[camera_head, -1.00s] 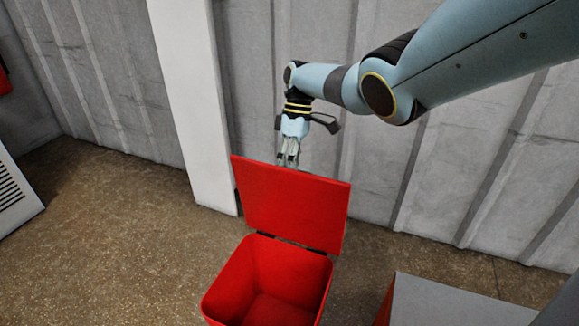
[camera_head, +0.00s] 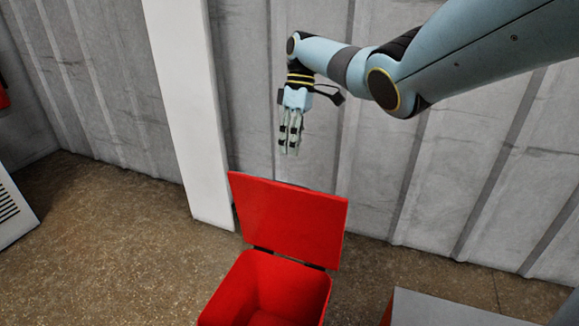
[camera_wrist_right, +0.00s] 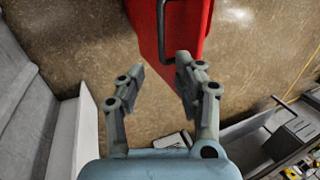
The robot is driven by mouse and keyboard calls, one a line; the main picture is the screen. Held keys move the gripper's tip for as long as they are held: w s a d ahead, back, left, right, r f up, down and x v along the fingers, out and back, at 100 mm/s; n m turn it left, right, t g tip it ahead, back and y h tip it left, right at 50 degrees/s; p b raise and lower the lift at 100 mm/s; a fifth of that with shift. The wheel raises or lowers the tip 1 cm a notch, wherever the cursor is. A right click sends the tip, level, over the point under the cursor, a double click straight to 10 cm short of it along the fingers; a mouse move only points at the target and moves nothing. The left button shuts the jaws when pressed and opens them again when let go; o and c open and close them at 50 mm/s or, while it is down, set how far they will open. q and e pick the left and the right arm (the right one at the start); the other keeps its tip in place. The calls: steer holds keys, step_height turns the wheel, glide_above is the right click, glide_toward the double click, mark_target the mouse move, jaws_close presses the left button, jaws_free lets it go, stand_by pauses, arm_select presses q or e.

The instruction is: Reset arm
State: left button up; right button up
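My right gripper (camera_head: 290,152) hangs above and behind the raised red lid in the head view, with its fingers pointing down. In the right wrist view its two fingers (camera_wrist_right: 158,75) are spread apart with nothing between them. A red bin (camera_head: 268,290) stands on the floor with its lid (camera_head: 288,218) open, and its inside looks empty. In the right wrist view a red surface with a dark handle (camera_wrist_right: 180,40) lies beyond the fingertips, apart from them. My left gripper is not in view.
A corrugated grey wall (camera_head: 470,170) stands close behind my right arm. A white post (camera_head: 190,110) is left of the bin. A grey-topped box (camera_head: 440,308) is at the lower right. Brown floor (camera_head: 110,230) is clear at the left.

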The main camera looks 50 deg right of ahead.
steer(key=v, duration=0.2)
steer(key=shift+d+r, duration=0.1)
steer(key=shift+r, duration=0.15)
stand_by(0.5)
